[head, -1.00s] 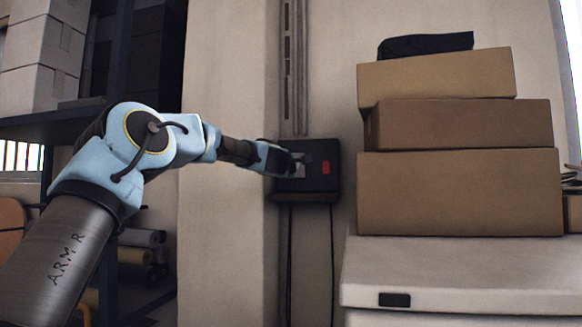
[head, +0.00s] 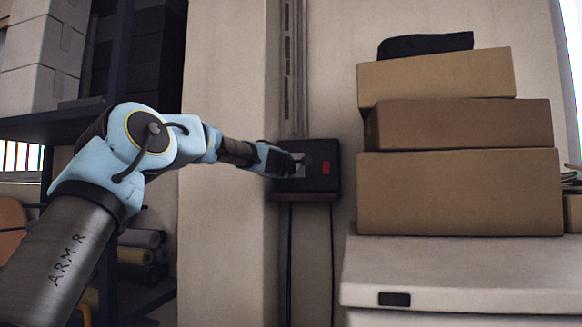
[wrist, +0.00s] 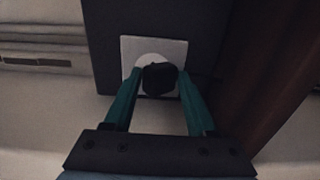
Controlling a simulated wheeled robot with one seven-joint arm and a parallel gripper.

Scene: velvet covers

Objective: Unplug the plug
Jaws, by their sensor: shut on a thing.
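The plug (wrist: 160,78) is a small black block between my gripper's two teal fingers (wrist: 160,88) in the wrist view. My gripper (head: 293,164) is shut on it. The plug sits in front of a pale square socket plate (wrist: 128,48), which is on a dark wall box (head: 320,160) with a red patch. In the head view my gripper reaches the box from the left and partly covers the plate, and the plug is hard to make out. I cannot tell how deep the plug sits in the socket.
Stacked cardboard boxes (head: 460,190) stand on a pale chest (head: 460,265) to the right. A pale pillar (head: 225,230) rises beside the wall box. Cables (head: 290,260) hang below the box. Dark shelving (head: 60,122) with boxes and rolls is at the left.

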